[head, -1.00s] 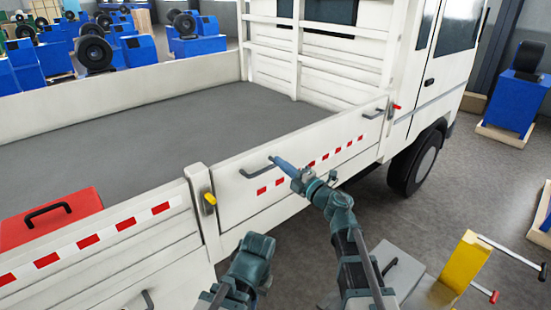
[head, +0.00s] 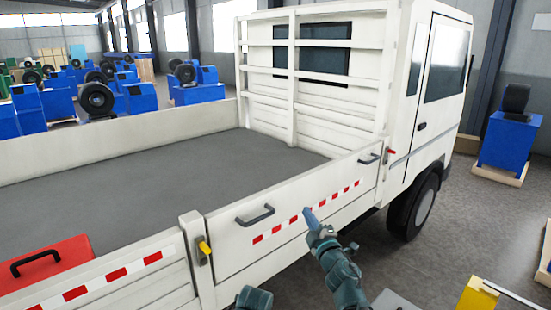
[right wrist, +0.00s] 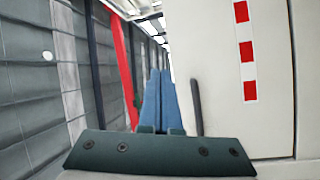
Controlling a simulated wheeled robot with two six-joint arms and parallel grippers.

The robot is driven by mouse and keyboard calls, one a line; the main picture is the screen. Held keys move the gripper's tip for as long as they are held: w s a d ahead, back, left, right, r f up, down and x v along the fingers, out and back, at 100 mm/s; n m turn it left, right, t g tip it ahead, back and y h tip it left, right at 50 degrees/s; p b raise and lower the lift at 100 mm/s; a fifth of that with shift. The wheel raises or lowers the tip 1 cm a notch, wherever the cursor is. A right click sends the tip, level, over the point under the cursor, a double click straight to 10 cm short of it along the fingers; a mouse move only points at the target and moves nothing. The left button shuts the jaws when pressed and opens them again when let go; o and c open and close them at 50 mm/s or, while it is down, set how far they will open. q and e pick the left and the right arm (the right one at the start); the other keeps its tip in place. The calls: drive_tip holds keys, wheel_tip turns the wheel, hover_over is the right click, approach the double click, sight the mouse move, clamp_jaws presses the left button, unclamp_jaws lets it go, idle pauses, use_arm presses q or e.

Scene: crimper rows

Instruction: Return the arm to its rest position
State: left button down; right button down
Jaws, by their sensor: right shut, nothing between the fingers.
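My right gripper (head: 308,212) is shut and empty, its blue fingers pointing up in front of the white truck's side panel (head: 225,258). In the head view it is to the right of the panel's dark handle (head: 256,216), apart from it, over the red-and-white strip. The right wrist view shows the blue fingers (right wrist: 159,88) together, with a dark bar (right wrist: 196,105) just right of them and the striped panel (right wrist: 272,100) further right. Part of my left arm shows at the bottom edge of the head view; its gripper is out of view.
A yellow latch (head: 204,247) sits at the panel's left end and a red latch (head: 391,151) near the cab. A red toolbox (head: 60,268) lies at lower left. A yellow block (head: 477,298) stands at lower right.

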drive_tip(key=s+d+f+m+g+h, duration=0.1)
drive_tip(key=s+f+m+g+h, duration=0.15)
drive_tip(key=f+m, duration=0.2)
drive_tip(key=s+d+f+m+g+h+b, duration=0.1)
drive_tip(key=s+f+m+g+h, duration=0.15)
drive_tip(key=f, duration=0.35)
drive_tip(key=s+d+f+m+g+h, duration=0.1)
drive_tip(key=s+f+m+g+h, duration=0.15)
drive_tip(key=f+m, duration=0.3)
drive_tip(key=s+a+f+g, duration=0.2)
drive_tip(key=s+f+g, duration=0.1)
drive_tip(key=s, duration=0.4)
drive_tip(key=s+a+f+g+y, duration=0.1)
drive_tip(key=s+a+f+g, duration=0.2)
drive_tip(key=s, duration=0.4)
drive_tip(key=s+a+f+g+b, duration=0.1)
drive_tip(key=s+a+f+g, duration=0.2)
drive_tip(key=s, duration=0.4)
drive_tip(key=shift+f+m+g, duration=0.45)
drive_tip(key=shift+f+g, duration=0.35)
drive_tip(key=shift+g, duration=0.45)
